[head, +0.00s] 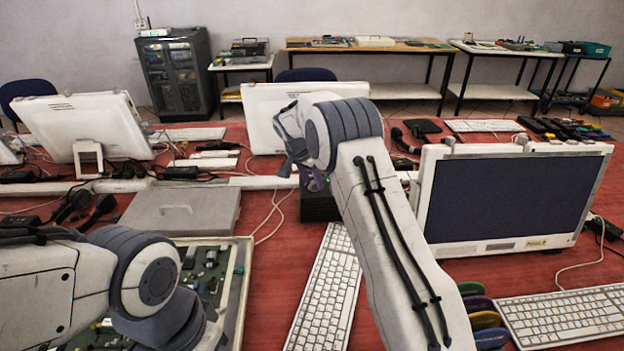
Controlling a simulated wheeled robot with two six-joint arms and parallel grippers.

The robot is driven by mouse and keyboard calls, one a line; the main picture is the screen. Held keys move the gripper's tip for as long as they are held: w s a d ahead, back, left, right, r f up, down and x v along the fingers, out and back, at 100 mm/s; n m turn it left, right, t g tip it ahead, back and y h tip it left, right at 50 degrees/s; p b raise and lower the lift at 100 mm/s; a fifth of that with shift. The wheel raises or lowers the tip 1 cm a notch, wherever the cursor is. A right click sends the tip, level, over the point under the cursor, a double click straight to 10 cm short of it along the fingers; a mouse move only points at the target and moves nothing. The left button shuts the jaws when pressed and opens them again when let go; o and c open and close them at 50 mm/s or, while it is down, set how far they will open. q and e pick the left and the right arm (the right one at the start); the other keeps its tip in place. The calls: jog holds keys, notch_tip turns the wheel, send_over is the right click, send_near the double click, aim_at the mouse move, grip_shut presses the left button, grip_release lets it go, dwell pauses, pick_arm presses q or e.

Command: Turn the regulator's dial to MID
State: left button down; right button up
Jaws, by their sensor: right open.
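A dark box (320,208), which looks like the regulator, stands on the red table near the middle. Its dial and markings are hidden behind my right arm and gripper, so I cannot tell where the dial points. My right gripper (308,178) is open, directly above or in front of this box. I cannot tell whether it touches anything. My left arm comes in at the lower left, over a tray of circuit boards (240,290). Its gripper end is mostly hidden by its own wrist, and its jaws do not show clearly.
A white keyboard (325,292) lies in front of the box, beside my right arm. A monitor (510,200) stands at the right, with another keyboard (565,315) in front. Loose cables (272,215) run left of the box.

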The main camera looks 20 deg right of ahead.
grip_shut()
jog(key=shift+n, duration=0.4)
jog(key=shift+s+d+n+t, duration=0.1)
jog(key=shift+n+t, duration=0.2)
jog(key=shift+n, duration=0.3)
jog(key=shift+n+y, duration=0.4)
jog(key=shift+n, duration=0.4)
jog(key=n, duration=0.1)
jog(key=n+t+y+p, duration=0.1)
jog(key=shift+s+d+r+n, duration=0.1)
jog(key=shift+d+r+n, duration=0.05)
jog(key=shift+n, duration=0.25)
jog(key=shift+n+y+p, duration=0.3)
jog(key=shift+n+p, duration=0.4)
jog(key=shift+p, duration=0.05)
